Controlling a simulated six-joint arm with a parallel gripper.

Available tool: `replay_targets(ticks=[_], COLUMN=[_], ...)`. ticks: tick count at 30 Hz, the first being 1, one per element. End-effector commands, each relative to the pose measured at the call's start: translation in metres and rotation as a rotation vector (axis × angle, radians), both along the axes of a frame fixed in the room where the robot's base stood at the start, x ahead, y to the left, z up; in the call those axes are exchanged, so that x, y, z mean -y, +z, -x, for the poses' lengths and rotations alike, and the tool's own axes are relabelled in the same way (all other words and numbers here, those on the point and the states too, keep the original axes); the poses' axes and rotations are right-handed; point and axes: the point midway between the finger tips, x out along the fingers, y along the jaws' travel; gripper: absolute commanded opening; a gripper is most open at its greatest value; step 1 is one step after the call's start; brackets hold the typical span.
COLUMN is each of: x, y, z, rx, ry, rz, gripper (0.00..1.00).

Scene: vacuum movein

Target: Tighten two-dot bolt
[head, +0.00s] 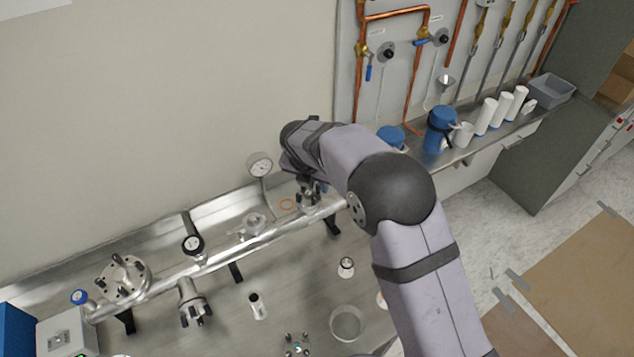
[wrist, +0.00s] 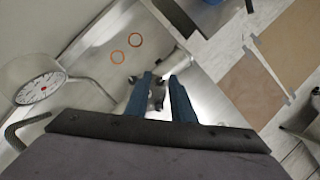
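My gripper shows in the wrist view (wrist: 160,77) as two blue fingers set apart, with nothing clearly held between them. Beyond and between the fingers are dark bolt ends (wrist: 157,92) on a metal fitting; I cannot make out any dot marks, so I cannot tell which is the two-dot bolt. In the head view my arm bends down to the right end of the steel pipe (head: 255,243), over a fitting (head: 309,198) with dark bolts. The fingertips are mostly hidden there by my wrist.
A dial gauge (head: 260,165) stands just left of my gripper, also in the wrist view (wrist: 40,88). A bolted flange (head: 124,278) is at far left. Blue and white containers (head: 439,130) line the right shelf.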

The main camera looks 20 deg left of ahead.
Motion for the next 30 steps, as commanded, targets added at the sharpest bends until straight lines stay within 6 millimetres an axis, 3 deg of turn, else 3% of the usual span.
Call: replay_targets(ticks=[3,17,30], x=[-0.0001,-0.0013,-0.0043], y=[0.0003,0.0011,0.0020], z=[0.0001,0.0000,-0.0011], rx=[0.000,0.001,0.001], ry=[0.000,-0.063,-0.397], rz=[0.000,0.000,-0.001], gripper=[0.00,0.00,0.00])
